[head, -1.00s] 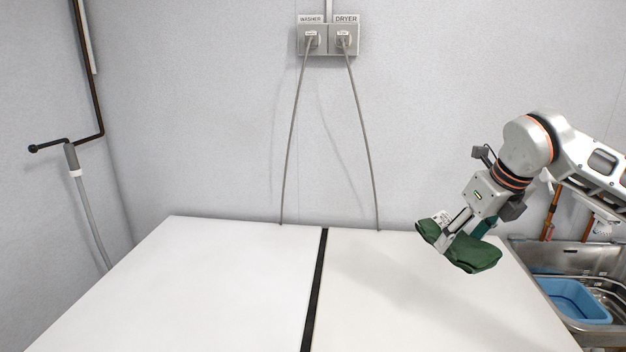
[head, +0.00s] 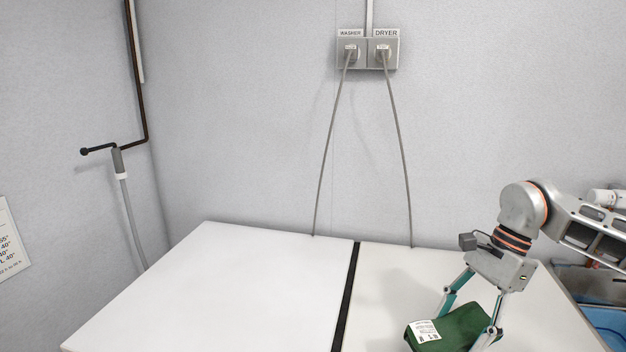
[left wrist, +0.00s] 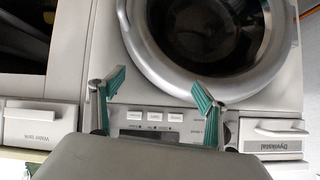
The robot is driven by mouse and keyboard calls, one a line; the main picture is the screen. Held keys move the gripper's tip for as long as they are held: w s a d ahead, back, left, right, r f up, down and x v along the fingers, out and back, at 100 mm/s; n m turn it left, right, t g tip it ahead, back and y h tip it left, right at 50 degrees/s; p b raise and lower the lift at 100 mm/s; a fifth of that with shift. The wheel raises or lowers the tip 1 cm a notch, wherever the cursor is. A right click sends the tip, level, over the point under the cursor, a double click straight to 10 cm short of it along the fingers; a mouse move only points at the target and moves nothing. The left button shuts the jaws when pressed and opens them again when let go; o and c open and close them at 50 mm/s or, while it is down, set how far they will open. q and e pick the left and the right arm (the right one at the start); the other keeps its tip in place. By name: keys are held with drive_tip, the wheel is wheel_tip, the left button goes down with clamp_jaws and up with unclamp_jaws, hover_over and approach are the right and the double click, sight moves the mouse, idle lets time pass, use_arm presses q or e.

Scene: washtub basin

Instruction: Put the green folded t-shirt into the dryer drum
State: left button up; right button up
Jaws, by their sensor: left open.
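The green folded t-shirt (head: 459,322), with a white label on it, lies on the white top of the right-hand machine (head: 395,290), below the dryer outlet, in the head view. My right gripper (head: 464,326) is over it with its fingers spread wide, one at each side of the shirt. My left gripper (left wrist: 159,90) shows only in the left wrist view, open and empty. It is in front of a machine with a round grey-rimmed port (left wrist: 210,85), dark inside. I cannot tell whether this port is open or glazed.
The left machine top (head: 230,285) is clear, with a dark gap between the tops. Two cords rise to the outlets (head: 367,53) on the wall. A sink with a blue basin (head: 607,322) is at the right. A drawer marked Water tank (left wrist: 40,120) is at left in the wrist view.

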drive_tip(key=s+a+f+n+g+h, duration=0.1)
drive_tip(key=n, duration=0.2)
drive_tip(key=s+a+f+n+g+h, duration=0.1)
drive_tip(key=s+n, duration=0.1)
drive_tip(key=n, duration=0.2)
drive_tip(key=s+a+f+n+h, duration=0.1)
drive_tip(key=n, duration=0.3)
drive_tip(key=shift+s+f+g, duration=0.15)
drive_tip(key=shift+f+g, duration=0.15)
drive_tip(key=shift+g, duration=0.1)
drive_tip(key=n, duration=0.1)
drive_tip(key=s+n+h, duration=0.1)
drive_tip(key=n, duration=0.1)
drive_tip(key=shift+s+a+f, duration=0.15)
drive_tip(key=shift+a+f, duration=0.05)
drive_tip(key=shift+f, duration=0.2)
